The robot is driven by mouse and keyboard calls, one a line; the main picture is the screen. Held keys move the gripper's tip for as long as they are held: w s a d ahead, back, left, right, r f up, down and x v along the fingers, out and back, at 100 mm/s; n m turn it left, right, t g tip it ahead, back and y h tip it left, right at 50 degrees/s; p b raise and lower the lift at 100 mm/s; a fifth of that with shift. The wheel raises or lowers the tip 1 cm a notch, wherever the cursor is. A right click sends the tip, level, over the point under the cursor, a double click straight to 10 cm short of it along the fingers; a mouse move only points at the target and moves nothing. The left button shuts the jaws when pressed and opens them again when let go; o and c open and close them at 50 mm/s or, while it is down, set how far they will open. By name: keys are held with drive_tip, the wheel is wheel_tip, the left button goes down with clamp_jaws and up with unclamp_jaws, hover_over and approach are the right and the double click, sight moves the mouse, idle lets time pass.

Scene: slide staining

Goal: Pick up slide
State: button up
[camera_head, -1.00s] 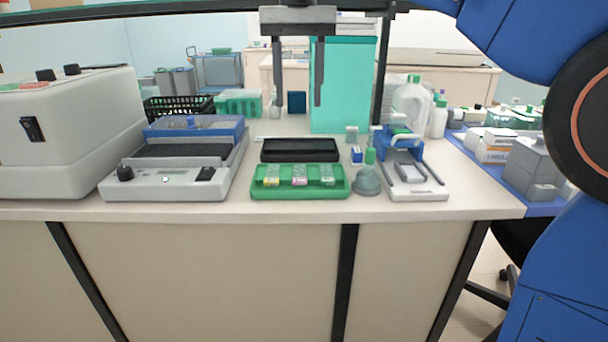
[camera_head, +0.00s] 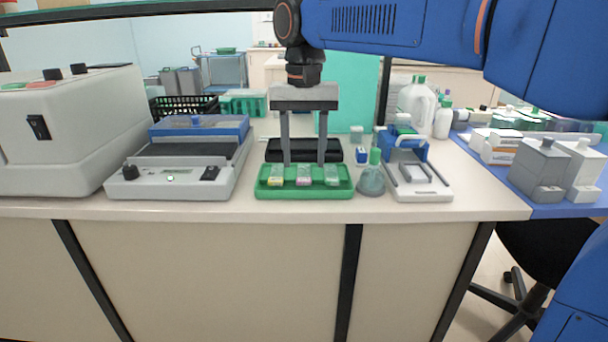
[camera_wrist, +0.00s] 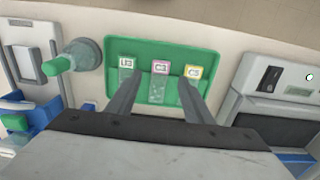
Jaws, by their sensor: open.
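A green slide tray (camera_head: 262,190) sits near the bench's front edge with three labelled slides lying in it. The yellow-labelled slide (camera_head: 276,180) is at left, the pink-labelled slide (camera_head: 303,180) in the middle, and a pale-labelled slide (camera_head: 332,177) at right. My gripper (camera_head: 304,163) is above the tray, pointing down, with its two fingers apart and nothing between them. In the wrist view, the pink-labelled slide (camera_wrist: 160,82) shows between my open fingers (camera_wrist: 157,82). The pale-labelled slide (camera_wrist: 127,66) and yellow-labelled slide (camera_wrist: 194,74) lie on either side.
A black tray (camera_head: 274,154) lies behind the green one. A green-capped flask (camera_head: 371,180) stands close at the tray's right, with a blue and white device (camera_head: 418,187) beyond. A grey device with a blue lid (camera_head: 178,179) stands at left. A narrow bench strip in front is clear.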

sight(304, 177)
drive_tip(key=shift+s+f, duration=0.1)
drive_tip(key=shift+f, duration=1.6)
drive_tip(key=c, duration=1.1)
drive_tip(key=shift+c, duration=0.2)
